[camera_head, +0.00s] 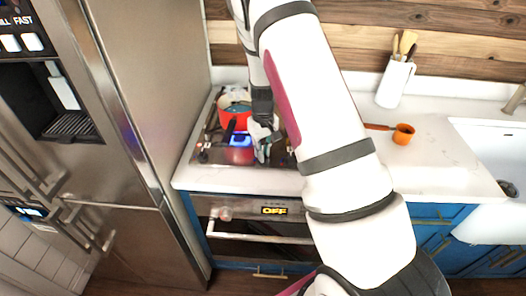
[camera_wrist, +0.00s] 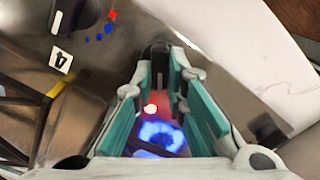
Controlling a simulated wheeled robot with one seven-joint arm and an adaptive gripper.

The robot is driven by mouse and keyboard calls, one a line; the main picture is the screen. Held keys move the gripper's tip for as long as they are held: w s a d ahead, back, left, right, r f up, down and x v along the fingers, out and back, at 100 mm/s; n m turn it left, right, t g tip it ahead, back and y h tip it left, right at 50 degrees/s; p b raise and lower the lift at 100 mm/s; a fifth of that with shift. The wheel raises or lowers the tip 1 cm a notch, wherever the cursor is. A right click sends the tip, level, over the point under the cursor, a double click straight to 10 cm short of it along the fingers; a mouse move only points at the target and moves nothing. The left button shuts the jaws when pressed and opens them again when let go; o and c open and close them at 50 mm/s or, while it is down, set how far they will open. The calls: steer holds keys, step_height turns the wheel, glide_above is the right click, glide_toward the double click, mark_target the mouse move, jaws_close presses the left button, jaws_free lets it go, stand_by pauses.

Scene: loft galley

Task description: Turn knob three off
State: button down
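The cooktop (camera_head: 196,157) is a steel panel in the white counter. My gripper (camera_head: 264,150) reaches down at its front right. In the wrist view a dark knob (camera_wrist: 160,54) stands at the far end of the gap between the teal-padded fingers of my gripper (camera_wrist: 161,76). The fingers look apart, on either side of the knob; contact cannot be made out. Its number label is not visible. A knob (camera_wrist: 68,17) beside a "4" label is at upper left. A blue ring (camera_wrist: 160,138) glows below the fingers, with a red light (camera_wrist: 151,110); blue glow (camera_head: 241,141) also shows in the head view.
A red pot (camera_head: 234,104) stands on the back of the cooktop. Another dark knob (camera_wrist: 266,131) is at right in the wrist view. An orange pan (camera_head: 403,134) and a white utensil jug (camera_head: 394,82) stand right of the arm. A steel fridge (camera_head: 150,80) closes off the left.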

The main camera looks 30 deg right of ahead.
stand_by(0.4)
steer(key=m+b, duration=0.1)
steer(key=m, duration=0.2)
steer(key=shift+m, duration=0.3)
steer(key=shift+d+m+b, duration=0.1)
steer(key=shift+m+b, duration=0.5)
steer(key=shift+m, duration=1.1)
steer(key=c, duration=1.6)
jaws_free()
steer(key=shift+r, duration=0.1)
step_height(320, 180, up, 12)
